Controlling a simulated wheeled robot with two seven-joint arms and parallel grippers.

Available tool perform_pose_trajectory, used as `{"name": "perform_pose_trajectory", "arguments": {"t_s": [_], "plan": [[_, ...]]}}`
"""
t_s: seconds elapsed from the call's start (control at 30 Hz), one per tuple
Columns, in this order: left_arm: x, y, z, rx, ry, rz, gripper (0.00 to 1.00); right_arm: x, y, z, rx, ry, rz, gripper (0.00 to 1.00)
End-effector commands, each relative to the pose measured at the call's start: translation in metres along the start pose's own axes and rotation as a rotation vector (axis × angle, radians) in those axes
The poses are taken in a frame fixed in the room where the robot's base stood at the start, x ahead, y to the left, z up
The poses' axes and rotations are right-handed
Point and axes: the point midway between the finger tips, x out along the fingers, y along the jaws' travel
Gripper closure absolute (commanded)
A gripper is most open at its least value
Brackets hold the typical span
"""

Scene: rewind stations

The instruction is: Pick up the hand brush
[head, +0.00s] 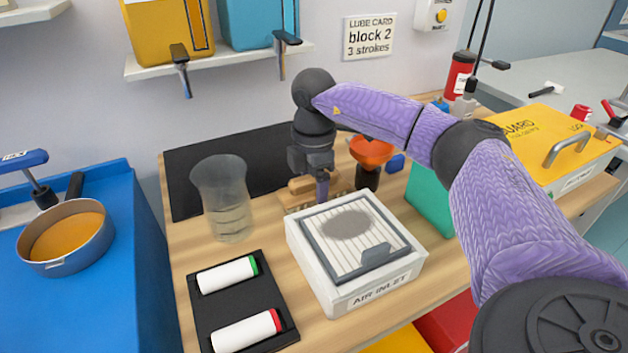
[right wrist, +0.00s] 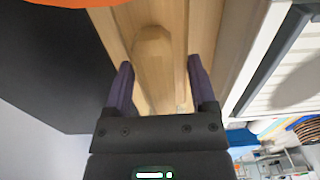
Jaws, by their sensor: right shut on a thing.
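The hand brush (head: 300,184) is a light wooden piece at the back of the wooden bench, behind the air inlet box, partly hidden by my right gripper. My right gripper (head: 322,194) points down and is shut on it. In the right wrist view, the rounded wooden handle of the hand brush (right wrist: 153,50) lies between the two purple fingers of the gripper (right wrist: 160,70). Its bristles cannot be made out. The brush appears to be at bench level, beside wooden strips. My left gripper is not in view.
The white air inlet box (head: 345,291) stands just in front. An orange bowl (head: 372,151) on a dark base is close right of the gripper. A clear beaker (head: 224,205) stands left. A black tray (head: 208,315) holds two white rolls. A green block (head: 428,200) stands right.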

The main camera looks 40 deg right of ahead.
Motion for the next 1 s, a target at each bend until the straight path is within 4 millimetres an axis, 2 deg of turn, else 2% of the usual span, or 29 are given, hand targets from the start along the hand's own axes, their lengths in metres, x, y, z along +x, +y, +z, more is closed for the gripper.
{"name": "perform_pose_trajectory", "arguments": {"t_s": [0.17,0.27,0.37,0.53,0.6,0.7,0.83,1.0], "plan": [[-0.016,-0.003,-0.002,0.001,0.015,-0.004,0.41,-0.036,0.000,0.000,0.000,0.003,0.006,0.92],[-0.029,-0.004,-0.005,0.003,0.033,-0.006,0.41,-0.069,0.000,-0.001,0.000,0.004,0.008,0.92],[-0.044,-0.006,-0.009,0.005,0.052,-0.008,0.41,-0.106,0.000,-0.001,0.000,0.005,0.009,0.92],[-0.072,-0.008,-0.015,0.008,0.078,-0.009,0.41,-0.179,0.000,-0.001,0.000,0.006,0.010,0.92],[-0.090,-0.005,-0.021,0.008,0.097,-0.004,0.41,-0.209,-0.001,0.000,0.000,0.004,0.009,0.92],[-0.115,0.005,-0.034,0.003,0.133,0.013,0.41,-0.241,-0.001,0.000,0.001,0.003,0.007,0.92],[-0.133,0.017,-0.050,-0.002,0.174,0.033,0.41,-0.266,-0.001,0.000,0.000,0.001,0.005,0.92],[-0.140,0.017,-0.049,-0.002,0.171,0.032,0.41,-0.277,0.000,0.000,0.000,0.001,0.002,0.92]]}}
